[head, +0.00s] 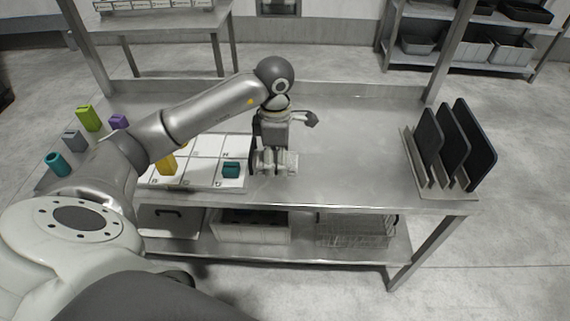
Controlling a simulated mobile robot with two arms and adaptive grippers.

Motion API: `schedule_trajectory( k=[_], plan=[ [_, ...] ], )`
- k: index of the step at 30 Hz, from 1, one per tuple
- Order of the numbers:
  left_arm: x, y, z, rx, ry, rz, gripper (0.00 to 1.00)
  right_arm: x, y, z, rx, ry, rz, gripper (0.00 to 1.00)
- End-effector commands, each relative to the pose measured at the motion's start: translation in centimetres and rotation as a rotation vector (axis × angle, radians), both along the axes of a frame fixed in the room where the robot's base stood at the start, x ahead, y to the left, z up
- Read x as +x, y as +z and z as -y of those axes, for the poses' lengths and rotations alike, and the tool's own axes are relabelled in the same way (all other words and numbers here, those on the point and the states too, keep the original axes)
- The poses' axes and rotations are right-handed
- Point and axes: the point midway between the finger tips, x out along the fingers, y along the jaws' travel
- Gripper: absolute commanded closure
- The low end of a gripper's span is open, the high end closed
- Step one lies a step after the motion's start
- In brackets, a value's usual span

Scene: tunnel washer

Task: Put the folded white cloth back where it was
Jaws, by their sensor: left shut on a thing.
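My left gripper (274,168) reaches down to the steel table, just right of a white board with marked squares (207,147). It is shut on a small pale thing, which looks like the folded white cloth (292,160). The fingers cover most of it, and I cannot tell whether it touches the tabletop. My right gripper is not in view.
On the board stand a yellow block (167,164) and a teal block (231,169). Green (88,118), grey, purple and teal pieces stand at the left. A rack of dark boards (455,148) is at the right. The table's middle right is clear.

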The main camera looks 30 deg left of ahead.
Motion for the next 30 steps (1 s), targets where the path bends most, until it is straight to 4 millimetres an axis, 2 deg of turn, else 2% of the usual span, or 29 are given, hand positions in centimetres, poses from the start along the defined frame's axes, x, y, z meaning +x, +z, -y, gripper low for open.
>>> schedule_trajectory(
  k=[6, 12, 17, 24, 30],
  plan=[
    [3.0, -3.3, -0.6, -0.001, 0.002, -0.004, 0.61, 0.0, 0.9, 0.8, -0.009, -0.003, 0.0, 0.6],
    [4.6, -5.2, -1.0, -0.001, 0.0, -0.001, 0.61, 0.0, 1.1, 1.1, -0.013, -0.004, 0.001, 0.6],
    [5.0, -5.9, -1.1, -0.001, 0.0, -0.002, 0.61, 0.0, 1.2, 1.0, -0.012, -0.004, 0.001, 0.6],
    [5.2, -8.7, -1.1, -0.001, 0.0, -0.003, 0.61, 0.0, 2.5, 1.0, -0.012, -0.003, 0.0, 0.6],
    [5.3, -9.3, -1.2, 0.001, -0.001, 0.0, 0.61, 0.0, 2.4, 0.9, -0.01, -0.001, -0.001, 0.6]
  ],
)
